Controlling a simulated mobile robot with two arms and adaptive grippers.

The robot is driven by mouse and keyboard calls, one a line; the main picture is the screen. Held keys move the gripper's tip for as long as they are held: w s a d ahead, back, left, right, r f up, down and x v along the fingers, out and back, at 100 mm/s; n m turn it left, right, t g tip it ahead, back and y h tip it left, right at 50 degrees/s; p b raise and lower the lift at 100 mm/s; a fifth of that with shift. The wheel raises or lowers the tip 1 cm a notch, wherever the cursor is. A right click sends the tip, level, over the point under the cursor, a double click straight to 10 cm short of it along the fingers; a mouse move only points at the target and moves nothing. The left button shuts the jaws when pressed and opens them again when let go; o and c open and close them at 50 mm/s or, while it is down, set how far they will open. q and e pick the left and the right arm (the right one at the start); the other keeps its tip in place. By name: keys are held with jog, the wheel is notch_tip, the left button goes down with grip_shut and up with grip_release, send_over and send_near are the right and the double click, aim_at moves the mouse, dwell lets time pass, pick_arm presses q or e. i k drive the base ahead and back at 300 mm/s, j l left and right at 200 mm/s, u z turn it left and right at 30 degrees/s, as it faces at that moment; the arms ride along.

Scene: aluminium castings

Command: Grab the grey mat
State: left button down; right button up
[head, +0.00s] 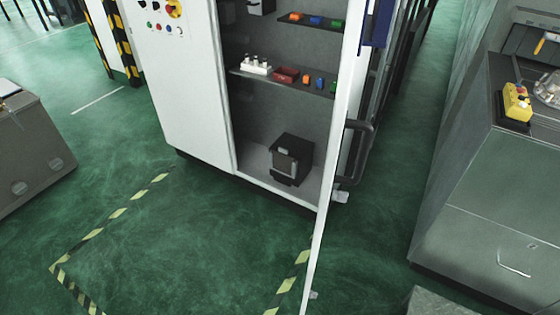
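I cannot make out a grey mat for certain in the head view. A flat grey surface (438,303) shows at the bottom edge, right of centre, cut off by the frame. I cannot tell whether it is a mat or the top of something else. Neither of my grippers is in view.
A tall white cabinet (190,95) stands open at the centre, with small coloured parts on its shelves and a black box (291,158) at its bottom. Its white door (335,150) juts forward. A grey workbench (490,215) bears a yellow control box (517,103). Green floor (190,250) lies clear in front.

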aim_at(282, 161)
jog(key=z, duration=0.25)
jog(key=i+j+z, duration=0.25)
jog(key=z, duration=0.25)
jog(key=i+j+z, duration=0.2)
jog(key=j+z, duration=0.25)
